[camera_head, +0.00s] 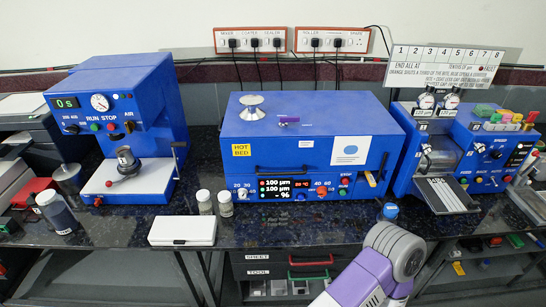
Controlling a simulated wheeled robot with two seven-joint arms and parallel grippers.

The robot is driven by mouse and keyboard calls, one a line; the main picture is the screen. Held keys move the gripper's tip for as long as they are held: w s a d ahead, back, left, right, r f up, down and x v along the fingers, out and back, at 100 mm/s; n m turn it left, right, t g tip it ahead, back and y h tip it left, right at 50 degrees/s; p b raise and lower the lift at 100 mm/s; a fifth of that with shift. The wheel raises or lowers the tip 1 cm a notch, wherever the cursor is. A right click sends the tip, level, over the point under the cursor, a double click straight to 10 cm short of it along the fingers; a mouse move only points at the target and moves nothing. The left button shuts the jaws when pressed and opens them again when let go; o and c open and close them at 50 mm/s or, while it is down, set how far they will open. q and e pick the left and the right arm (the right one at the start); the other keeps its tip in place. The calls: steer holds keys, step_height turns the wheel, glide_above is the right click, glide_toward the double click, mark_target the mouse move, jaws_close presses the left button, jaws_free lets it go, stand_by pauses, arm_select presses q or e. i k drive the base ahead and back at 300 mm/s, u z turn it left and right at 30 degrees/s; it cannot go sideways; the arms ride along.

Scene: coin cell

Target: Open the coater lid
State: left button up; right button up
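The coater (225,180) is the blue box in the middle of the bench, with a display and knobs on its front. Its blue lid (330,110) appears closed, lying flat on top with a yellow HOT BED label on its front. A dark bar handle (293,171) runs along the front under the lid. I see neither gripper's fingers.
A blue press (130,85) stands left and a blue roller machine (470,150) right. A silver knobbed weight (252,106) and a small purple-topped item (289,121) sit on the lid. Two vials (225,204), a white case (182,231) and a blue cap (390,211) are in front.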

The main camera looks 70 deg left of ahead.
mark_target(336, 131)
steer(key=u, duration=2.2)
